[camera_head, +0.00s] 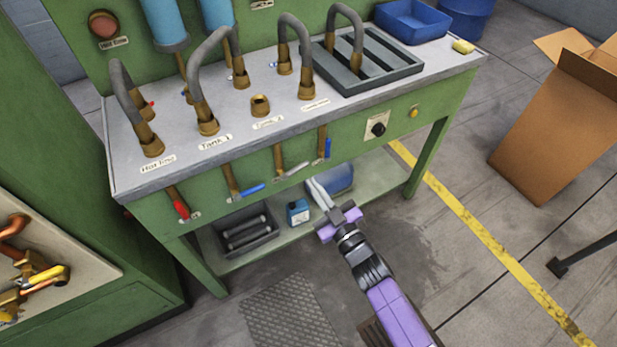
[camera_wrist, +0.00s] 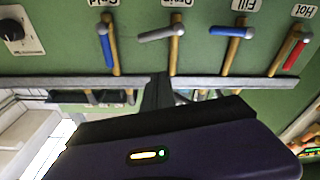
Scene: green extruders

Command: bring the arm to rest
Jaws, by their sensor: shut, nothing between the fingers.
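My arm, purple and grey, reaches up from the lower right of the head view. My gripper (camera_head: 316,184) is at its end, in front of the green bench's lower shelf, with its pale fingers together and nothing between them. In the wrist view the dark purple gripper body fills the bottom, and the bench front appears upside down. Whether the fingertips touch anything on the shelf I cannot tell.
The green bench (camera_head: 350,150) has a red-handled valve (camera_head: 181,208) and blue-handled valves (camera_head: 247,191) along its front. A blue can (camera_head: 298,212) and dark crate (camera_head: 243,233) sit on the shelf. A cardboard box (camera_head: 550,140) stands right. Floor (camera_head: 440,235) right of my arm is clear.

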